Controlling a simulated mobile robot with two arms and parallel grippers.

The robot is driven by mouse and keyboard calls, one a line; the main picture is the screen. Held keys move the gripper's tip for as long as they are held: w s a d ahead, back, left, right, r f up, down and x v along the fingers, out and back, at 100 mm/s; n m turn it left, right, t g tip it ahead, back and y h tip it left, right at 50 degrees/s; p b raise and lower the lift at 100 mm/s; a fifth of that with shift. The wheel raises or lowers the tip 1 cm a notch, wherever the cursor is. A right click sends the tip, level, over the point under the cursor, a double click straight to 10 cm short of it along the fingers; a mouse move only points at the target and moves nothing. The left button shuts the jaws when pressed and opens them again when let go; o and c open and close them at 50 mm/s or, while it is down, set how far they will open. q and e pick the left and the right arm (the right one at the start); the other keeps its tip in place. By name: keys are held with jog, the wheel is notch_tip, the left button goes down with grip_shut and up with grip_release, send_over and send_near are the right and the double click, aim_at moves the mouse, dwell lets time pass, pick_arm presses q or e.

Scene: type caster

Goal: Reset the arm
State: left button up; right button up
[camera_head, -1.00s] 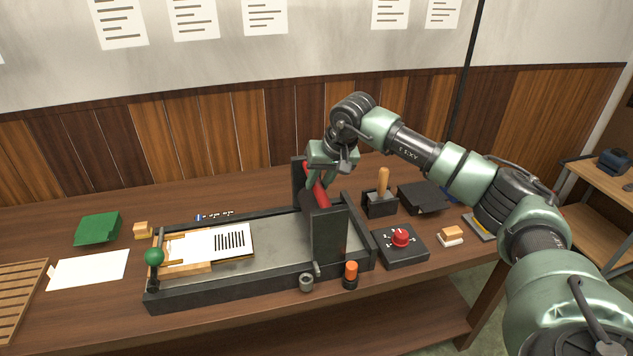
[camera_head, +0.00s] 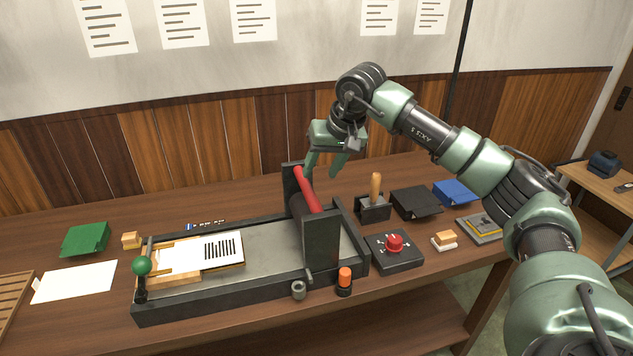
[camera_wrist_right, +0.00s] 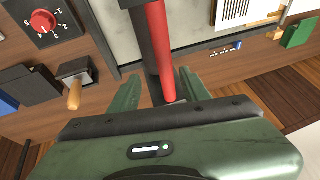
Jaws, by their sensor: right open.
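My right gripper (camera_head: 323,172) is open and empty, its fingers pointing down just above and behind the red bar (camera_head: 306,190) of the press. In the right wrist view the open fingers (camera_wrist_right: 165,88) appear on either side of the red bar (camera_wrist_right: 163,45), which lies beyond them. The press has a dark upright frame (camera_head: 322,250) over a long grey bed (camera_head: 262,240). A printed sheet (camera_head: 205,252) lies at the left end of the bed, near a green knob (camera_head: 141,266). My left gripper is not in view.
Right of the press are a red dial box (camera_head: 394,247), a wooden-handled tool (camera_head: 375,188) in a black holder, black (camera_head: 415,203) and blue (camera_head: 455,192) pads, and a small brush-like block (camera_head: 444,240). An orange-capped bottle (camera_head: 344,280) stands in front.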

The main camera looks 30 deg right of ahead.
jog(key=shift+s+r, duration=0.15)
jog(key=shift+r, duration=0.2)
